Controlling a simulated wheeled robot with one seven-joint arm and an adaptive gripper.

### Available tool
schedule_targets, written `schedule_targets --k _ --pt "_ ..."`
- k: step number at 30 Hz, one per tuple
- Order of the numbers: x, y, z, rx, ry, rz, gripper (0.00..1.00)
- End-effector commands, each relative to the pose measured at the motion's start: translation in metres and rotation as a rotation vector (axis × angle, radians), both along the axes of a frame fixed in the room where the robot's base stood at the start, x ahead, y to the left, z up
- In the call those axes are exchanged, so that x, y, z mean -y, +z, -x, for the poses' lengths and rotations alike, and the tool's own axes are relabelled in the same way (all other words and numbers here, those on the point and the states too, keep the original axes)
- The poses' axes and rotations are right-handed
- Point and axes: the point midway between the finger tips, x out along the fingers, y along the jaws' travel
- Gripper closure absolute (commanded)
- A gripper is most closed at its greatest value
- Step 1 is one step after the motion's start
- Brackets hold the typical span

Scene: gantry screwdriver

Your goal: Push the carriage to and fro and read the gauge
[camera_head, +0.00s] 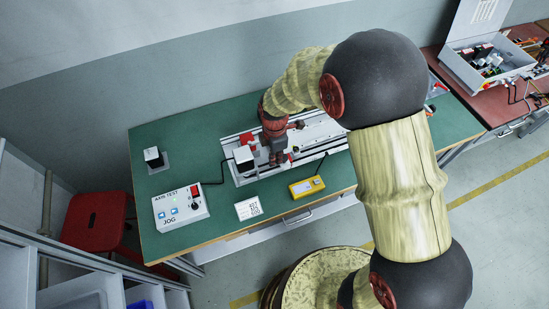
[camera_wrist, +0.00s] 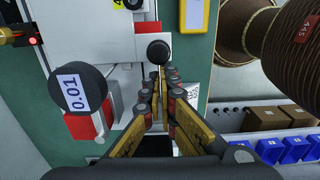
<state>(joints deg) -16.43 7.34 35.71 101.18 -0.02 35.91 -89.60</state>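The carriage sits on the grey rail unit (camera_head: 312,135) on the green table; my arm partly covers it in the head view. A red block (camera_wrist: 148,27) and a round black knob (camera_wrist: 158,50) show at the unit in the wrist view. A round black body labelled 0.01 (camera_wrist: 80,88), probably the gauge, is left of my fingers; no dial reading is legible. My gripper (camera_wrist: 163,74) points at the knob, its fingers close together with a narrow gap between the tips. Whether they touch or hold the knob is unclear.
A control box marked AXIS TEST and JOG (camera_head: 181,207), a white card (camera_head: 248,208) and a yellow device (camera_head: 307,187) lie along the table's front. A black-and-white item (camera_head: 154,158) stands at the left. A red stool (camera_head: 95,222) is beside the table.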

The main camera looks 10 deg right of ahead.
Motion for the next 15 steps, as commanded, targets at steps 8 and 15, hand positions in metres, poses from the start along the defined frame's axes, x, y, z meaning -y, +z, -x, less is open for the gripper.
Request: schedule_targets --k 8,15 --pt "-0.005 0.024 0.0 0.003 0.001 -0.001 1.0" --pt "-0.009 0.04 0.001 0.004 0.001 -0.001 1.0"
